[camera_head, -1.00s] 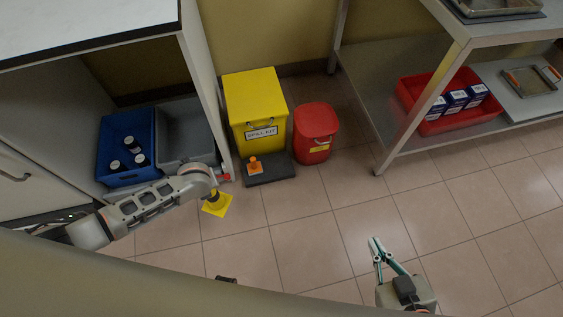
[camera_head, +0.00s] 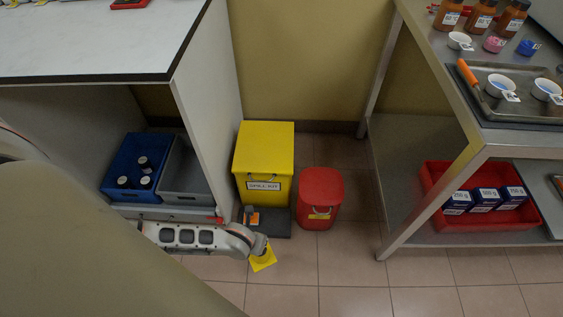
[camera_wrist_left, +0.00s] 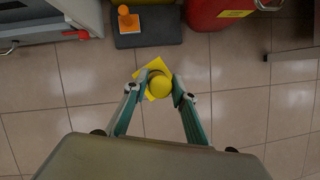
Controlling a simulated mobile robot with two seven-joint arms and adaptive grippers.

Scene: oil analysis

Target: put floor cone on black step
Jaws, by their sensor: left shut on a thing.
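The yellow floor cone (camera_head: 263,259) with a square base is held by my left gripper in front of the black step. In the left wrist view my left gripper (camera_wrist_left: 157,92) is shut on the cone (camera_wrist_left: 159,86), one finger on each side. The black step (camera_head: 278,228) lies on the floor before the yellow spill kit bin; it also shows at the top of the left wrist view (camera_wrist_left: 165,32). A small orange cone-like object (camera_head: 253,219) stands on the step's left part, also seen in the left wrist view (camera_wrist_left: 128,19). The step's right part is bare. My right gripper is out of view.
The yellow spill kit bin (camera_head: 263,160) stands behind the step, and a red bin (camera_head: 320,196) stands to its right. A cabinet with blue (camera_head: 123,178) and grey (camera_head: 185,178) crates is on the left. A metal rack (camera_head: 425,238) is on the right. Open tiled floor lies in front.

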